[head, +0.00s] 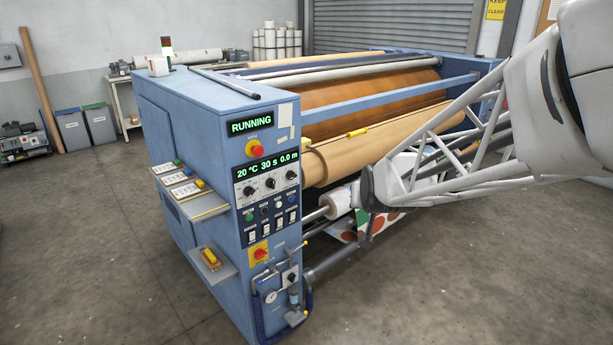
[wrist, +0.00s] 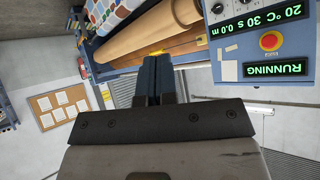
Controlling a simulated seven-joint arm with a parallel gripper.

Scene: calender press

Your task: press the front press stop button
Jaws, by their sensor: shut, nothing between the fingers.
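The press is a blue machine (head: 180,110) with a control panel on its near end. A red mushroom button (head: 255,148) on a yellow plate sits under the green RUNNING display (head: 250,126). A second red button (head: 260,253) on a yellow plate sits low on the same panel. I cannot read which label marks the front stop. In the wrist view, turned upside down, the upper red button (wrist: 270,41) shows at the upper right. My gripper (wrist: 163,60) is shut and empty, apart from the panel, with the button right of its fingertips. I cannot make it out in the head view.
A tan roll (head: 390,142) and an orange-brown drum lie right of the panel. Small shelves (head: 212,262) stick out from the machine's left side. A gauge and pipes hang below the lower button. The floor (head: 120,250) in front is clear.

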